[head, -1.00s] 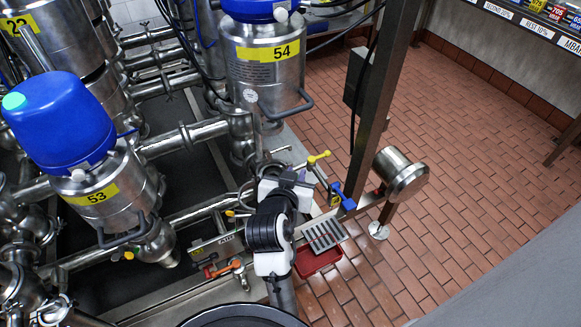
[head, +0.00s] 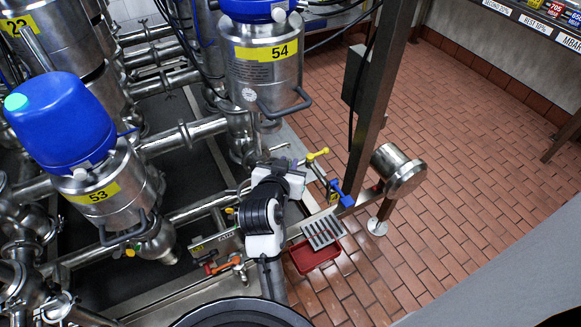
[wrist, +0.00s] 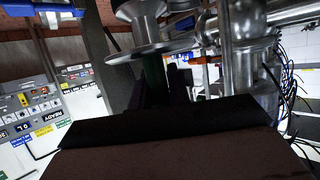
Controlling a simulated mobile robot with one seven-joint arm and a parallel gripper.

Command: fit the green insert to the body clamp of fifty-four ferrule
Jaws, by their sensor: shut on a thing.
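My gripper (wrist: 157,88) shows in the wrist view as dark fingers shut on a dark green piece, the green insert (wrist: 154,72). The insert is in shadow, just under a shiny steel flange, the ferrule (wrist: 150,51). I cannot tell whether insert and ferrule touch. In the head view the steel valve body labelled 54 (head: 262,68) stands at the upper middle. My wrist is below it, among the pipes. It hides the insert, the fingertips and the ferrule from that view.
Valve body 53 (head: 103,190) stands at left among steel pipes. Yellow (head: 317,154) and blue (head: 341,193) handles are close right of my wrist. A red tray (head: 318,256) with a grate is below right, beside a dark post (head: 367,110). The tiled floor at right is open.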

